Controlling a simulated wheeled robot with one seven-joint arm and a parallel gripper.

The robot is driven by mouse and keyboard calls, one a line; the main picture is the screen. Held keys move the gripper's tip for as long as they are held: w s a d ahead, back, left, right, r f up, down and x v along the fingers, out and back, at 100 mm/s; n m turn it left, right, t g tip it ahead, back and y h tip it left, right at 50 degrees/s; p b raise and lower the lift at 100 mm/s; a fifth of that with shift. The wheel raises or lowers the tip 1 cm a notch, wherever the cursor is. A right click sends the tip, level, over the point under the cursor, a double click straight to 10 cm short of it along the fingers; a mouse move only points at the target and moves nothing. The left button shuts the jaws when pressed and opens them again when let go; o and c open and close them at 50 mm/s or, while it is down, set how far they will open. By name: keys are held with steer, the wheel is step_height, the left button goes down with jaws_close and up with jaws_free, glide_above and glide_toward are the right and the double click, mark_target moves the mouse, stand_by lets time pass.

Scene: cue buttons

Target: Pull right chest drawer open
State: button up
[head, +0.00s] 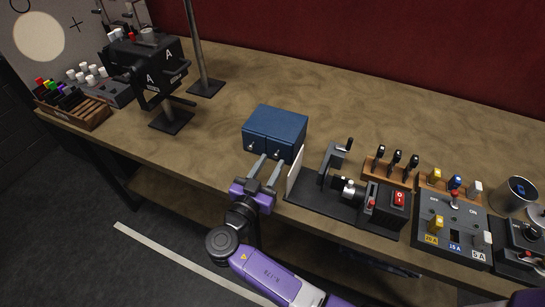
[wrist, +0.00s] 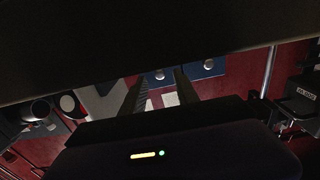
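The blue chest (head: 278,122) stands on the bench in the head view, with two drawer fronts side by side, each with a small silver knob. The right drawer (head: 287,154) looks flush with the left drawer (head: 256,141). My gripper (head: 270,160) is open and empty in front of the chest, its fingers pointing at the right drawer's front. The wrist view appears turned over; the right drawer (wrist: 152,80) and its knob show between the spread fingers (wrist: 160,88), with the left drawer (wrist: 205,69) beside it. Contact with the knob cannot be told.
A white upright panel (head: 295,172) and a dark clamp device (head: 330,190) stand close to the right of my gripper. A switch box (head: 452,225) is farther right. A black device on a stand (head: 150,70) is at the left. The bench behind the chest is clear.

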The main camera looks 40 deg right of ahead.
steer(key=shift+x, duration=0.85)
jaws_close()
stand_by(0.8)
